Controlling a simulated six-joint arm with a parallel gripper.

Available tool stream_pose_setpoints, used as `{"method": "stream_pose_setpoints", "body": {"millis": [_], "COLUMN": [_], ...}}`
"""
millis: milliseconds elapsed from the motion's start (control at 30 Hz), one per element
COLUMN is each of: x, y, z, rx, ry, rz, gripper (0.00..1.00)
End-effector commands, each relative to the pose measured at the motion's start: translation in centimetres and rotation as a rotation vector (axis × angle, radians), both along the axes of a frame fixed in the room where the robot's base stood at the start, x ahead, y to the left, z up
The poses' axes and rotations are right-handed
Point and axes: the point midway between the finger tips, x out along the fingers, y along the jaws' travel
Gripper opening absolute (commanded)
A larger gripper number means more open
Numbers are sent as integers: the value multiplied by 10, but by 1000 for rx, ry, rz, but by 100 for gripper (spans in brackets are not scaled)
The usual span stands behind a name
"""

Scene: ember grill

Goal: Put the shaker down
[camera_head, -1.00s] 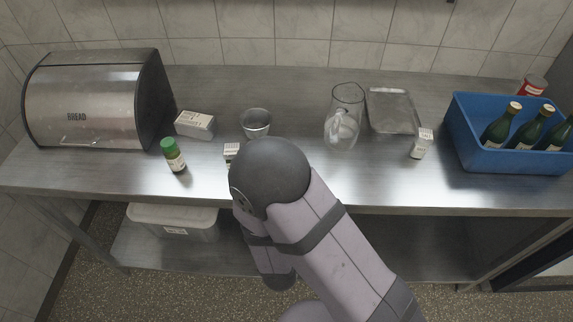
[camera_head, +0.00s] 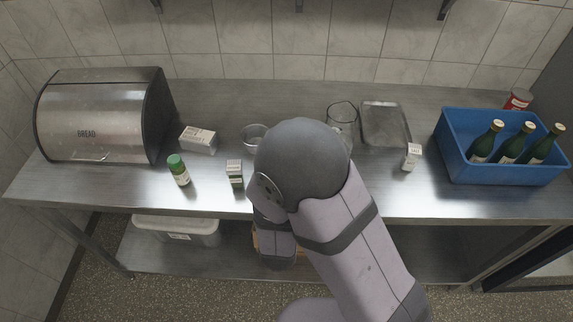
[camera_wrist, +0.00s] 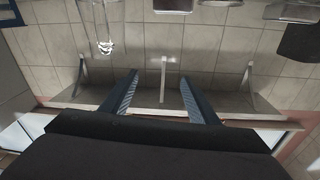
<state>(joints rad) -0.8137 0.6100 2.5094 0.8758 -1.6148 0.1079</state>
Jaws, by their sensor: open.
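The shaker, a small bottle with a green cap and pale label (camera_head: 180,172), stands upright on the steel counter (camera_head: 300,205) in front of the bread box. Nothing holds it. In the wrist view my gripper (camera_wrist: 160,92) is open, with two dark blue fingers well apart and nothing between them. It faces the tiled wall and shelf brackets, and counter things hang upside down along the top of that view. In the head view my arm hides the gripper.
The bread box (camera_head: 95,115) is at left.

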Motion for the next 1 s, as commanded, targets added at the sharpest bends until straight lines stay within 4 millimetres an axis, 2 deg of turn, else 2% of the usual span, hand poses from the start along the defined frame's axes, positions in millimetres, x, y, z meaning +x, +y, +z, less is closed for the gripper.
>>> {"method": "stream_pose_setpoints", "body": {"millis": [33, 200, 300, 400, 533, 667, 1000], "x": [4, -2, -8, -13, -16, -15, 4], "y": [-1, 9, 12, 13, 14, 14, 13], "z": [21, -40, -64, -78, -86, -86, -93], "rx": [23, -24, -57, -82, -104, -110, -109], "ry": [40, 266, 363, 425, 459, 458, 455], "rz": [-1, 40, 58, 71, 78, 79, 76], "gripper": [55, 55, 55, 55, 55, 55, 55]}}
